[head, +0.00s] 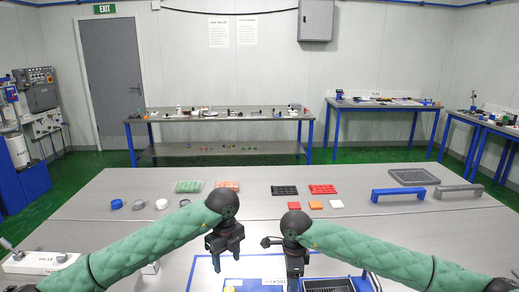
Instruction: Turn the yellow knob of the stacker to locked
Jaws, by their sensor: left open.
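The stacker (262,289) is a blue-and-white unit at the bottom edge of the head view, cut off by the frame, with a partly hidden label. A small yellow patch (229,289) at its left is probably the yellow knob; its setting cannot be read. My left gripper (229,266) is open and empty, pointing down above and close to that patch, apparently apart from it. My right gripper (294,283) points down over the right part of the stacker; its fingers are too unclear to tell open from shut.
A black slotted tray (327,285) lies right of the stacker. A white valve box (40,262) stands at the left. The table's middle is fairly clear.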

